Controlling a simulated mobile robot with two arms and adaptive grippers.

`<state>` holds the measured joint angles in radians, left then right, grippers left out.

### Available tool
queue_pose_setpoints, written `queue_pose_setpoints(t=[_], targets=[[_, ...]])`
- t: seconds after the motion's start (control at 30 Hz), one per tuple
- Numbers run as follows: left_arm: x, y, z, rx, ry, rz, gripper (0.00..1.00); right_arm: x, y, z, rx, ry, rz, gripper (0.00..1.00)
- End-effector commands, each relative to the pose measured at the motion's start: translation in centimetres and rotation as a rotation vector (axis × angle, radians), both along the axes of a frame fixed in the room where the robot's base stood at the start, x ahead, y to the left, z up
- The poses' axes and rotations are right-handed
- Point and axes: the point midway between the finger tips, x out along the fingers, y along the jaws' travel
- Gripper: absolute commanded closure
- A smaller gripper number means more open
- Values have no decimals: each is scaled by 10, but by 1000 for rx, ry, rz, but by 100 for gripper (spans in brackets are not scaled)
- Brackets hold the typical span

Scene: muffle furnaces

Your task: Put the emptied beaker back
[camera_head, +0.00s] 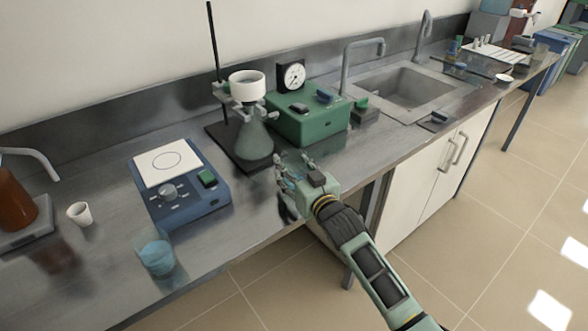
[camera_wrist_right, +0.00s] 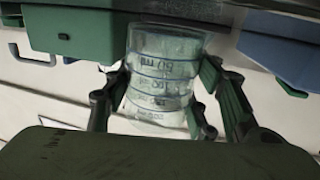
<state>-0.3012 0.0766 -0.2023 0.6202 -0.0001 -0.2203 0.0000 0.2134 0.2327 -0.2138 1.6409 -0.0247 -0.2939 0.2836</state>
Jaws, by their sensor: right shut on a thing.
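My right gripper (camera_head: 288,186) is at the front edge of the bench, in front of the flask stand. In the right wrist view its fingers (camera_wrist_right: 155,105) are shut around a clear beaker (camera_wrist_right: 165,75) with blue graduation rings. I see no coloured liquid in this beaker. In the head view the gripper mostly hides it. A second beaker (camera_head: 157,254) with blue contents stands on the bench at the front left, apart from the gripper. My left gripper is not in view.
A blue hotplate stirrer (camera_head: 180,190) stands left of my gripper. A funnel on a flask (camera_head: 254,142) and a green gauge box (camera_head: 310,122) stand behind it. A small white cup (camera_head: 79,213) is at the left. A sink (camera_head: 405,88) is at the right.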

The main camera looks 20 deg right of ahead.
Motion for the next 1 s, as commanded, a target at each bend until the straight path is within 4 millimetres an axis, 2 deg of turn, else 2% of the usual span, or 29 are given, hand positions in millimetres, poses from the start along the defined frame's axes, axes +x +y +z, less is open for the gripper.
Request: queue_pose_setpoints(t=[0.1,0.43,0.47,0.67,1.0], targets=[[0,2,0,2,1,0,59,0,0,-7,0,-2,0,100],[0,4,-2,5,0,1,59,0,0,-11,0,-2,0,100],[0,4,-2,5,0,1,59,0,-1,-11,0,-1,-1,48],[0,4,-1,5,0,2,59,0,-1,-11,0,-1,0,30],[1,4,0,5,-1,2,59,0,-1,-8,-1,-2,0,30]])
